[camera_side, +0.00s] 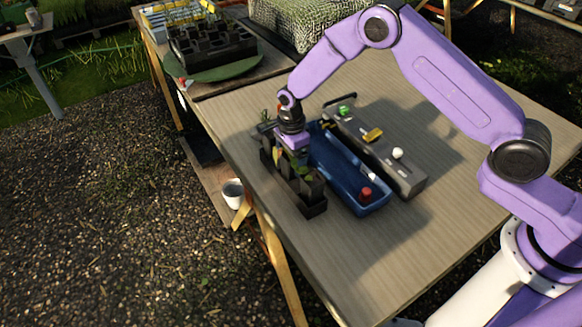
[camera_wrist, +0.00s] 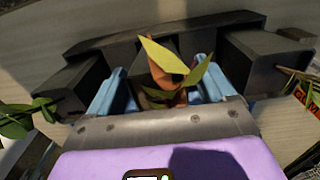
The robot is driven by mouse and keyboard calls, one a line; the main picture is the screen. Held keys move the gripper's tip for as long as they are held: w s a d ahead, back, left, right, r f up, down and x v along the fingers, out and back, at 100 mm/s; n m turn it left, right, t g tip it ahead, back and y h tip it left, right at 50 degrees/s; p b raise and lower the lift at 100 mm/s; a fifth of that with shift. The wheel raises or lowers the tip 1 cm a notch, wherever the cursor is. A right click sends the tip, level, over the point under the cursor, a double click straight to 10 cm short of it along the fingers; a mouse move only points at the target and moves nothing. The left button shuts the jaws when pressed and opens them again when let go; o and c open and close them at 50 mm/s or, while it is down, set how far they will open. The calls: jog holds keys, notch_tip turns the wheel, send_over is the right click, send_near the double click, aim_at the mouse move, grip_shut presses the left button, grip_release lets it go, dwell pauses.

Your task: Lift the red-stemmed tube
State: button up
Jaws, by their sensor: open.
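In the wrist view a seedling with an orange-red stem (camera_wrist: 160,72) and yellow-green leaves stands between the two pale blue fingers of my gripper (camera_wrist: 160,90). The fingers are apart, one on each side of it. Its dark tube is mostly hidden behind the plant and the gripper. Other dark square tubes stand left (camera_wrist: 72,85) and right (camera_wrist: 262,60). In the side view my gripper (camera_side: 297,158) points down into the black rack (camera_side: 312,207) of tubes on the table. I cannot tell whether the fingers touch the tube.
A blue tray (camera_side: 345,188) with a red object (camera_side: 366,193) lies right beside the rack. Beyond it is a long grey strip (camera_side: 405,180) with green, yellow and white parts. The near part of the table (camera_side: 345,260) is clear.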

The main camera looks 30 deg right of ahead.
jog(key=shift+f, duration=0.7)
jog(key=c, duration=1.1)
jog(key=shift+c, duration=0.2)
